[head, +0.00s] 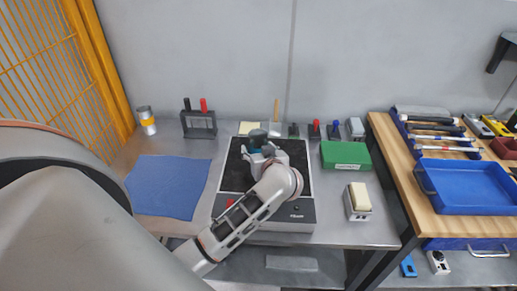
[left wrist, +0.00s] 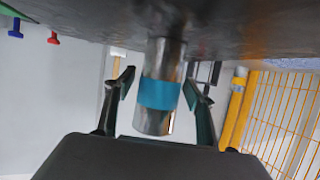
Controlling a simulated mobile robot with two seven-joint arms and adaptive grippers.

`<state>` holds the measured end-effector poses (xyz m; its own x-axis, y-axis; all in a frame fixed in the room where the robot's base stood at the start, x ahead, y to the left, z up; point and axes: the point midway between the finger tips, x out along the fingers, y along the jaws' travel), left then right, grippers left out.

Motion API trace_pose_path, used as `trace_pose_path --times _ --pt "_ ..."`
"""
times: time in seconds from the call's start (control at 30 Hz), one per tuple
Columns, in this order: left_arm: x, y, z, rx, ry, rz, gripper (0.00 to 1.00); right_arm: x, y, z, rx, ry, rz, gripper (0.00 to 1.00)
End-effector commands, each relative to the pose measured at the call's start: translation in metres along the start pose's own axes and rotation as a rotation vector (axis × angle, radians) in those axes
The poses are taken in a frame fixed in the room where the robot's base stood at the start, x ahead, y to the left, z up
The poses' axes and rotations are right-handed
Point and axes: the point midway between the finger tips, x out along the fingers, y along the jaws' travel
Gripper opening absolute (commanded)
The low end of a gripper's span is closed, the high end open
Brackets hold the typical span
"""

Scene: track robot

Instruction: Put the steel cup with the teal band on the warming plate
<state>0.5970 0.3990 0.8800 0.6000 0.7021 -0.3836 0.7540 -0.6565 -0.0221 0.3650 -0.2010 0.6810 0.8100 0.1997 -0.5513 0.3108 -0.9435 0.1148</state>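The steel cup with the teal band (left wrist: 160,95) stands with its base on a dark surface in the left wrist view, where the picture is upside down. In the head view the cup (head: 257,141) shows at the back of the black-topped warming plate (head: 296,158), partly hidden by my left gripper (head: 262,151). The left gripper (left wrist: 160,90) is open, with a finger on each side of the cup. A gap shows between the cup and one finger; at the other I cannot tell. My right gripper is not in view.
A blue cloth (head: 168,186) lies left of the plate. A green box (head: 345,155) and a white block with a yellow top (head: 358,201) stand to its right. An orange-banded jar (head: 147,121) and a black rack (head: 199,124) stand behind left. A blue tray (head: 480,207) is farther right.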

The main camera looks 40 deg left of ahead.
Motion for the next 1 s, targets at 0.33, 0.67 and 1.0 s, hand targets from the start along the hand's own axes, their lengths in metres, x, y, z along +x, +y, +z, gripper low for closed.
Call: trace_pose_path --times 0.33,0.67,1.0 --pt "-0.001 0.000 -0.001 -0.001 0.001 0.001 0.55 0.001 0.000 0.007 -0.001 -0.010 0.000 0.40" --pt "-0.049 0.001 -0.004 -0.002 -0.004 0.003 0.55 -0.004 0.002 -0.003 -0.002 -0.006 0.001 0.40" --pt "-0.109 0.000 -0.003 -0.001 -0.003 0.001 0.55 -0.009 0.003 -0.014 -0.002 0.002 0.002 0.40"
